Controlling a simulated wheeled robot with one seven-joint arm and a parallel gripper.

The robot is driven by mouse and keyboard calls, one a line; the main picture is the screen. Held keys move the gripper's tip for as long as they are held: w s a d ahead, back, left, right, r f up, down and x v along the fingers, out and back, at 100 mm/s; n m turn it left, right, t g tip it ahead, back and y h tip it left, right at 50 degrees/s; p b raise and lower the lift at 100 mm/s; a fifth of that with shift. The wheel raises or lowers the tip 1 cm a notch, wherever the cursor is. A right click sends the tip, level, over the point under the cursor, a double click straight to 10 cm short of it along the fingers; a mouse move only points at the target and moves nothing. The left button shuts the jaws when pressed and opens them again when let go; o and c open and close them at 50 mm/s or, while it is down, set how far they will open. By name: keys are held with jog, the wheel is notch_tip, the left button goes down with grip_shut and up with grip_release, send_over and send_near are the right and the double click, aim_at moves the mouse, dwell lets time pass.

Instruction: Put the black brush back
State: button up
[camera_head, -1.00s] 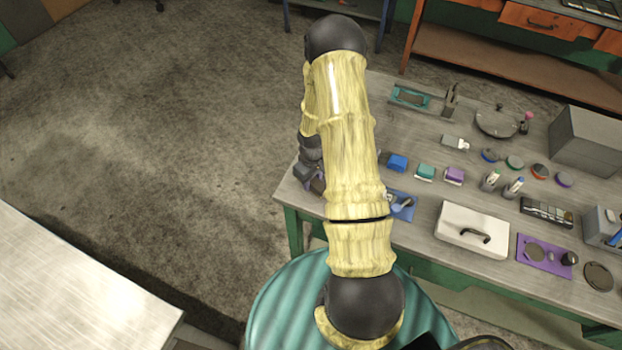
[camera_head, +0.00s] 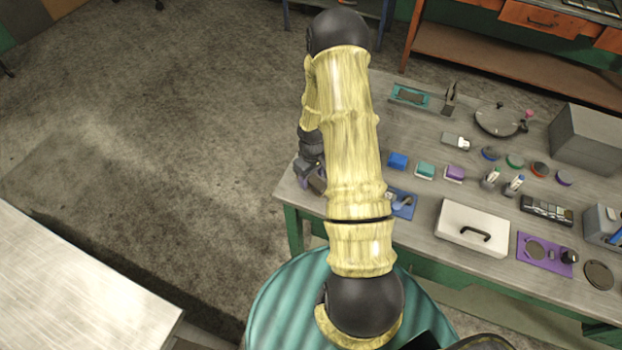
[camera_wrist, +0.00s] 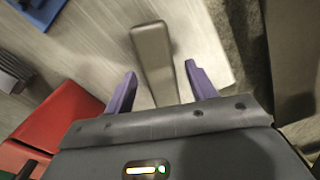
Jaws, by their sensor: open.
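My gripper (camera_wrist: 155,85) is open, with its two purple fingers apart, over the table's left end. A grey, tapered bar (camera_wrist: 153,50) lies ahead of and partly between the fingers in the wrist view, near the table edge. The fingers do not visibly grip it, and I cannot tell whether it is part of a brush. In the head view my gripper (camera_head: 314,178) is partly hidden behind my arm. I cannot identify a black brush with certainty. A blue mat (camera_head: 409,211) beside my arm carries a small item, partly hidden by the arm.
The workbench (camera_head: 440,140) holds blue, teal and purple blocks, a white case (camera_head: 472,229), a purple mat (camera_head: 528,240), a teal tray (camera_head: 424,98) and a grey box (camera_head: 588,140). In the wrist view a red object (camera_wrist: 65,120) stands close left of the fingers. Open floor lies left.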

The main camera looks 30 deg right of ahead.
aim_at(312, 178)
notch_tip(312, 178, up, 11)
jog(key=b, duration=0.2)
jog(key=shift+f, duration=0.1)
dwell(0.5)
jog(key=s+a+r+m+t, duration=0.2)
jog(key=s+a+r+m, duration=0.1)
jog(key=s+a+r, duration=0.9)
jog(key=shift+a+r+t, duration=0.3)
jog(key=shift+a+r, duration=0.05)
jog(key=shift+a, duration=0.7)
jog(key=shift+c, duration=0.5)
